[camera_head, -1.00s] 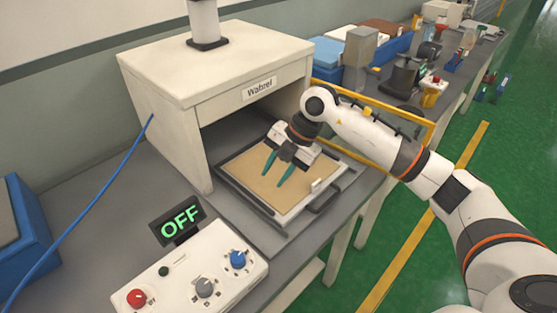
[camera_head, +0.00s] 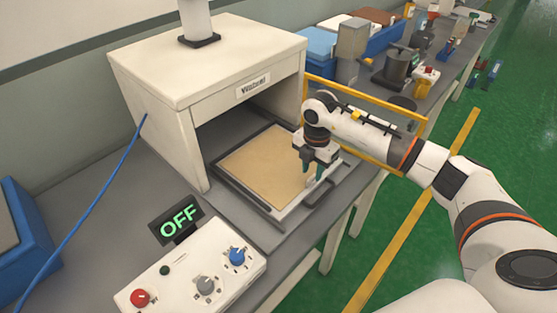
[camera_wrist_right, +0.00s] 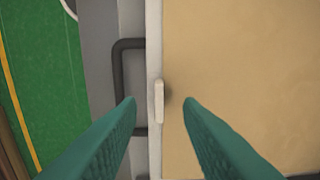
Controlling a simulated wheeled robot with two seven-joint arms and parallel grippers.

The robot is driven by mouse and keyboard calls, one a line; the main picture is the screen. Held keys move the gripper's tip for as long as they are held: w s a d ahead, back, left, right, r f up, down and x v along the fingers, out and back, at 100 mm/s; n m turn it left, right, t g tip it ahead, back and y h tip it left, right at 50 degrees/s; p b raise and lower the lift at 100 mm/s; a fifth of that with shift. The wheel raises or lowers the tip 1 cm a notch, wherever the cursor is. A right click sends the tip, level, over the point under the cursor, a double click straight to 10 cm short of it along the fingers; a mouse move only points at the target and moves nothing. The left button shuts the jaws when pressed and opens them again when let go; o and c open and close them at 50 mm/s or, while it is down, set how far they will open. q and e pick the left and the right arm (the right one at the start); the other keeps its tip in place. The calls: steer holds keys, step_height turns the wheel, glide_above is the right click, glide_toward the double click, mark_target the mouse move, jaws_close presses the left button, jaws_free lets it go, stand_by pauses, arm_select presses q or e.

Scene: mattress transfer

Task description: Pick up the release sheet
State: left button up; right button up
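The release sheet, a flat tan sheet (camera_head: 255,165), lies in a shallow framed tray in front of the white press. It also fills the right of the right wrist view (camera_wrist_right: 240,80). A small white upright tab (camera_wrist_right: 158,100) stands at its near edge, beside the tray's dark handle. My right gripper (camera_head: 313,178) points down over this edge. In the right wrist view its teal fingers (camera_wrist_right: 160,103) are open, with the tab between the tips and a gap on both sides. Whether the tips reach down to tab height is unclear. My left gripper is out of view.
The white press (camera_head: 215,75) stands behind the tray (camera_head: 245,199), its opening facing it. A control box (camera_head: 190,280) and an OFF display (camera_head: 178,224) sit at the near left. A yellow rail (camera_head: 365,105) runs behind my right arm. Green floor lies right of the table.

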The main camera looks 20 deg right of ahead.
steer(key=shift+f, duration=1.4)
jaws_close()
steer(key=shift+r, duration=0.1)
